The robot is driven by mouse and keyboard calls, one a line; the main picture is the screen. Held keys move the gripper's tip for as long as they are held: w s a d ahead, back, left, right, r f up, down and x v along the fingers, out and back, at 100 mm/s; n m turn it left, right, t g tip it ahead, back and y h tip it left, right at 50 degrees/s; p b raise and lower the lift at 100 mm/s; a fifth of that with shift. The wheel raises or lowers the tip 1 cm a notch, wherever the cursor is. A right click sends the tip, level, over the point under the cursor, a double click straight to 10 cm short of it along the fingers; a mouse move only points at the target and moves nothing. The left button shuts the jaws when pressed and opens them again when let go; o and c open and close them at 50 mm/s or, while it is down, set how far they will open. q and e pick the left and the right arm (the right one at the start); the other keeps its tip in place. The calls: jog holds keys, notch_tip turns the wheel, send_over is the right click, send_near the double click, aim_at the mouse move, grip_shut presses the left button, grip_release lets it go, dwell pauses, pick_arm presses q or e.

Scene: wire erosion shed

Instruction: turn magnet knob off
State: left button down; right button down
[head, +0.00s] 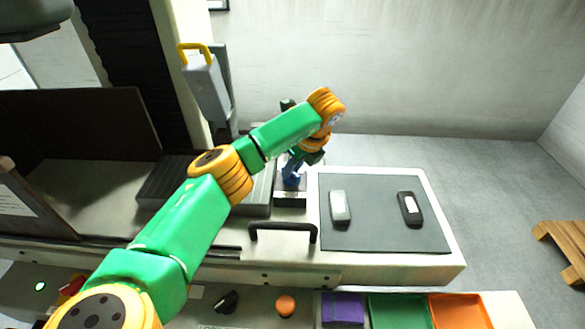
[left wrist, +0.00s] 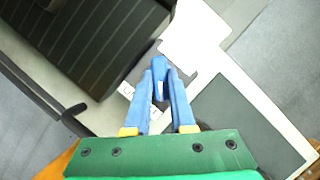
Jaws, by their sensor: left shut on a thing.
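The ribbed dark magnet block (head: 258,192) lies on the bench left of a smaller labelled block (head: 290,198). My left gripper (head: 291,176) reaches down to that smaller block, its hand partly hidden behind my wrist. In the left wrist view, the blue fingers (left wrist: 163,92) close on a small blue piece between their tips, which I take to be the magnet knob (left wrist: 160,66). The ribbed block also shows there (left wrist: 85,45). The knob's exact angle cannot be told. My right gripper is not in view.
A dark mat (head: 375,235) holds a grey box (head: 340,207) and a black box (head: 410,208). A black handle (head: 283,228) stands at the bench front. Purple (head: 342,308), green (head: 398,310) and orange trays (head: 460,311) line the front. A wooden pallet (head: 562,245) is at right.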

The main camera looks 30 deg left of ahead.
aim_at(297, 174)
pick_arm(q)
jog(key=c, duration=0.8)
grip_release()
jog(key=shift+o, duration=0.2)
jog(key=shift+d+r, duration=0.1)
jog(key=shift+r, duration=0.1)
jog(key=b+v, duration=0.1)
jog(key=v, duration=0.2)
jog(key=shift+w+d+r, duration=0.1)
jog(key=shift+r, duration=0.1)
jog(key=v, duration=0.3)
jog(key=shift+r, duration=0.15)
